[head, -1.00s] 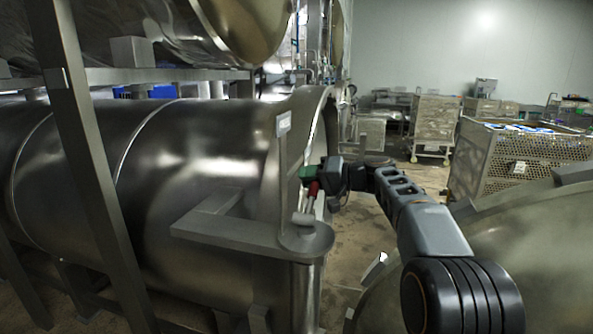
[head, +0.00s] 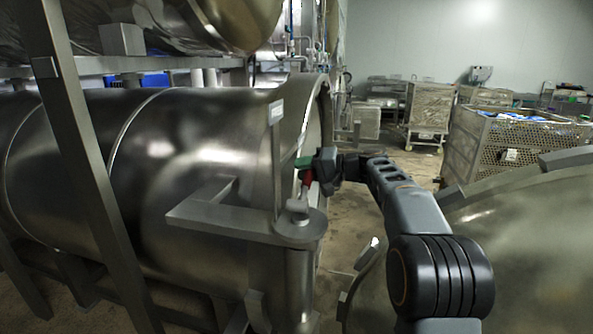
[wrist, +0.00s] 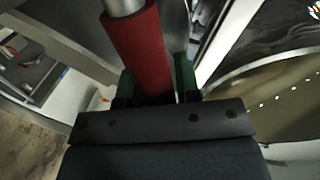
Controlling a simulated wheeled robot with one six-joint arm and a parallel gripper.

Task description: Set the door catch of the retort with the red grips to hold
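The door catch is a short lever with a red grip (head: 306,177) on a bright metal shaft. It rises, tilted slightly right, from a round pivot (head: 297,207) on a steel bracket at the front of the left retort (head: 190,150). My gripper (head: 303,162) reaches in from the right at the top of the lever. In the wrist view the red grip (wrist: 140,45) runs between the two green fingers of my gripper (wrist: 155,85), one close on each side. The fingers look closed on it. The grip's end is hidden by the gripper body.
A second retort's rounded metal (head: 520,240) fills the lower right, close under my arm. A slanted steel frame post (head: 75,150) stands at left. Mesh crates (head: 500,150) stand at the back right. Open floor (head: 350,215) shows between the retorts.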

